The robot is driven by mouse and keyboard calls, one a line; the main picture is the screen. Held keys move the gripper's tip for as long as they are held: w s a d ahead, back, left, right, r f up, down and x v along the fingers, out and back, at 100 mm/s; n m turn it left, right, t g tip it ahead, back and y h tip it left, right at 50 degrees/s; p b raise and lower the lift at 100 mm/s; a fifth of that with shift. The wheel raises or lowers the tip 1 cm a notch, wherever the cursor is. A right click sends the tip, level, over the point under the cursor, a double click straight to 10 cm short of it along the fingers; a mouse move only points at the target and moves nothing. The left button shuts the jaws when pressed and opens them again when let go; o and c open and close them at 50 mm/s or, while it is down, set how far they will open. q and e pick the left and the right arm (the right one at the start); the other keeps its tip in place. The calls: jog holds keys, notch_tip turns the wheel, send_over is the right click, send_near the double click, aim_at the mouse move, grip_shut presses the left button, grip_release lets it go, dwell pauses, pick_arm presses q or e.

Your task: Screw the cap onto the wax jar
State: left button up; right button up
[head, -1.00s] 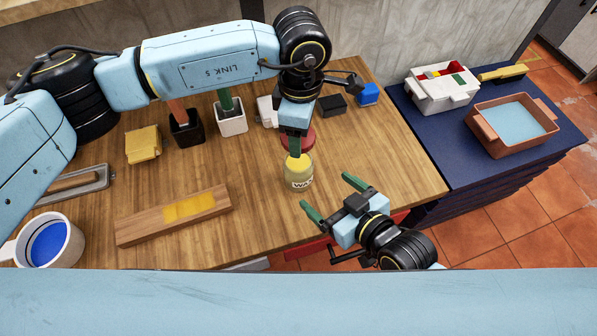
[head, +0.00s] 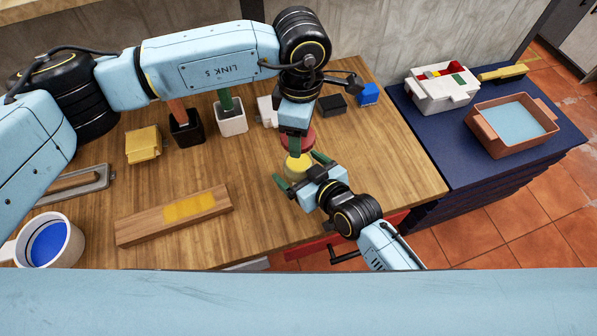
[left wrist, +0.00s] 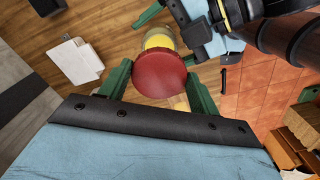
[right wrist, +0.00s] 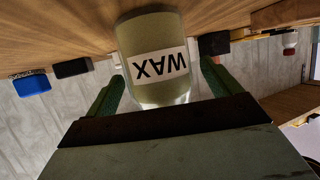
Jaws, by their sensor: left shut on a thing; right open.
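The red cap (head: 310,139) is gripped between the green fingers of my left gripper (head: 297,147). In the left wrist view the cap (left wrist: 160,74) hides part of the wax jar (left wrist: 160,39) beyond it. The yellowish wax jar (head: 298,167) stands upright on the wooden table, close to the cap; whether they touch is not clear. My right gripper (head: 301,173) is open, with its fingers on both sides of the jar. In the right wrist view the jar (right wrist: 150,35), its WAX label upside down, has gaps to both fingers.
A wooden board with a yellow patch (head: 134,228) lies left of the jar. Black (head: 187,135) and white (head: 232,123) holders, a yellow block (head: 143,145) and a blue paint mug (head: 73,240) stand on the table (head: 255,215). Free table lies between board and jar.

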jog(key=shift+c, duration=0.4)
jog(key=c, duration=1.4)
pick_arm(q)
send_over(301, 163)
jog(key=shift+a+f, duration=0.1)
jog(key=shift+f, duration=2.4)
jog(key=shift+f, duration=0.9)
jog(key=shift+f, duration=0.55)
